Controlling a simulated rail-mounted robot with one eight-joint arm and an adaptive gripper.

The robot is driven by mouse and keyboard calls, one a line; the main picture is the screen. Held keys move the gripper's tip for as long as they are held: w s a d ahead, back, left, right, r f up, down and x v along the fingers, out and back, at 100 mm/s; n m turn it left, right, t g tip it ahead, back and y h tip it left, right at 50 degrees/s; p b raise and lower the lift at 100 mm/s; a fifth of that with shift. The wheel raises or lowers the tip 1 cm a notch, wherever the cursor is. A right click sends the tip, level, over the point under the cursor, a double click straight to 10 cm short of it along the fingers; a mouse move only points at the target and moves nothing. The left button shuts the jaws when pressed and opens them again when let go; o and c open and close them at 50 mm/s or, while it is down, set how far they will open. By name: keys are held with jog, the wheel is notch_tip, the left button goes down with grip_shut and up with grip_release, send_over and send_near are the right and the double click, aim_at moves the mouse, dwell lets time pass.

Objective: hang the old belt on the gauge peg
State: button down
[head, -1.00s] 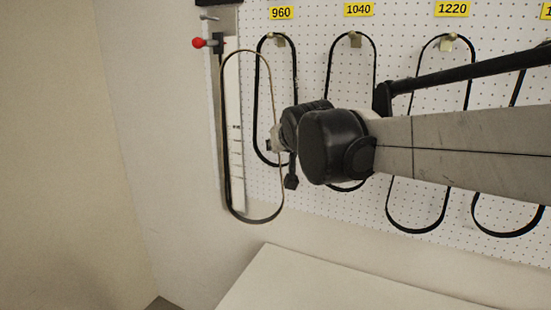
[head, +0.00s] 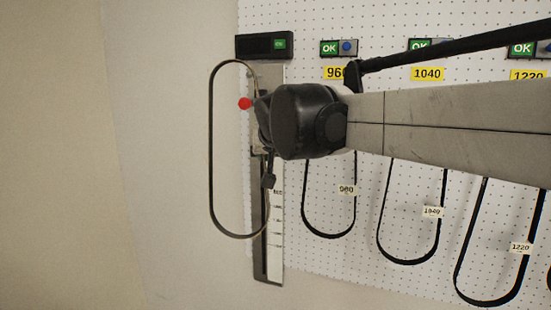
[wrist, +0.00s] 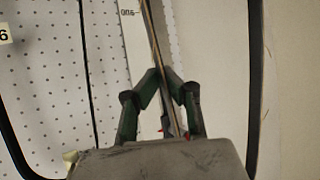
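The old belt (head: 211,150) is a thin, worn brownish-black loop hanging upright in the head view, mostly left of the length gauge (head: 274,270). Its right strand overlaps the gauge, and its top is above the gauge's red knob (head: 245,103). The arm's wrist hides my gripper in the head view. In the wrist view, my gripper (wrist: 163,74) has its green fingers closed in on one belt strand, which runs between them. The belt's other strand (wrist: 256,60) shows at the right there. I cannot make out the gauge peg or whether the belt touches it.
A black box (head: 262,46) with a green light sits above the gauge. The 960 belt (head: 328,236) and 1040 belt (head: 408,263) hang close on the right, under yellow labels. Bare wall lies to the left.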

jog(key=w+d+f, duration=0.1)
jog(key=w, duration=0.4)
jog(key=w+d+f+b, duration=0.1)
jog(key=w+d, duration=0.1)
jog(key=w, duration=0.2)
jog(key=shift+w+d+f, duration=0.25)
jog(key=shift+w+d, duration=0.05)
jog(key=shift+w, duration=0.1)
dwell(1.1)
jog(key=shift+s+d+f+b, duration=0.1)
jog(key=shift+d+f+b, duration=0.1)
jog(key=shift+b, duration=0.1)
dwell(0.4)
